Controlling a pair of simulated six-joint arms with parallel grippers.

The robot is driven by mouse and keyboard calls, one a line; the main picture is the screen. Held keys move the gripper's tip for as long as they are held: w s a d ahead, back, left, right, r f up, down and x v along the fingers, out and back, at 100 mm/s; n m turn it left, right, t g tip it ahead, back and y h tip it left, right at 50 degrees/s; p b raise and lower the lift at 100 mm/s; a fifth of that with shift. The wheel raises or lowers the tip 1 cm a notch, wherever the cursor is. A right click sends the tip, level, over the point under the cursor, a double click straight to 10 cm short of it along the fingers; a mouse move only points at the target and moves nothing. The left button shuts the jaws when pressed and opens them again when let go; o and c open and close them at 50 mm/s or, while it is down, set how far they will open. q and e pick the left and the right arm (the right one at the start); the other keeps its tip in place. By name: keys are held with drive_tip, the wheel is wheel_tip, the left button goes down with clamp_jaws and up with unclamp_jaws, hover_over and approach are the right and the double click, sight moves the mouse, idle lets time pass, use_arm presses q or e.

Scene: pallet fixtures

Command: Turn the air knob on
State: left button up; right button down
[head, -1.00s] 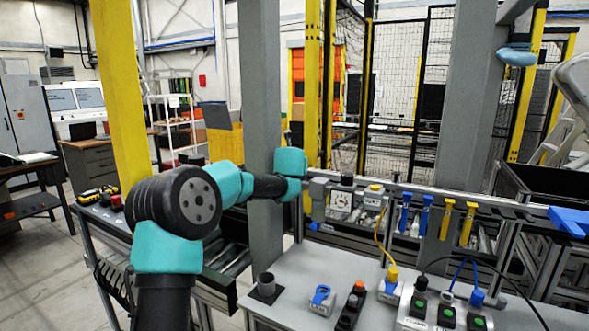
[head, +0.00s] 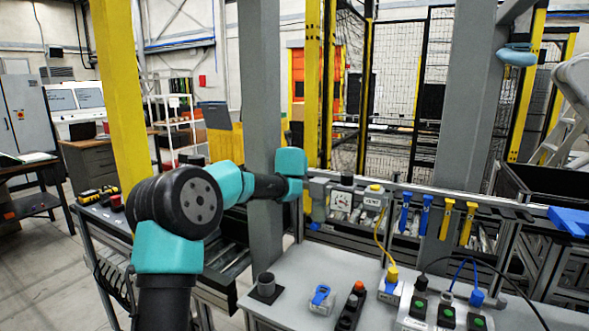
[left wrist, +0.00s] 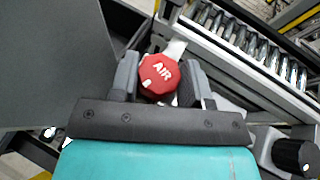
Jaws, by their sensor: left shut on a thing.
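The air knob (left wrist: 158,73) is red and faceted, with white "AIR" lettering and a small white mark near its lower left edge. In the left wrist view my left gripper (left wrist: 160,84) has one dark finger on each side of the knob and is shut on it. The knob and the fingers cannot be made out there. My right gripper is not in view.
A panel with a white gauge (head: 341,200) stands right of my wrist. A black knob (left wrist: 296,156) sits at lower right in the left wrist view. The grey post (head: 262,120) stands close to my arm. The grey table (head: 290,285) holds several switches and connectors.

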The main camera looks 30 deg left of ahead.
use_arm(q)
drive_tip(key=shift+n+y, duration=0.3)
drive_tip(key=n+g+y, duration=0.2)
drive_tip(key=n+y, duration=0.1)
drive_tip(key=shift+w+d+f+g, duration=0.1)
drive_tip(key=shift+w+d+g, duration=0.1)
drive_tip(key=shift+g, duration=0.1)
drive_tip(key=n+g+y, duration=0.3)
drive_tip(key=n+g, duration=0.1)
drive_tip(key=n, duration=0.1)
drive_tip(key=shift+g, duration=0.4)
drive_tip(key=o, duration=0.9)
drive_tip(key=shift+o, duration=0.2)
drive_tip(key=v, duration=1.7)
drive_tip(key=shift+d, duration=0.3)
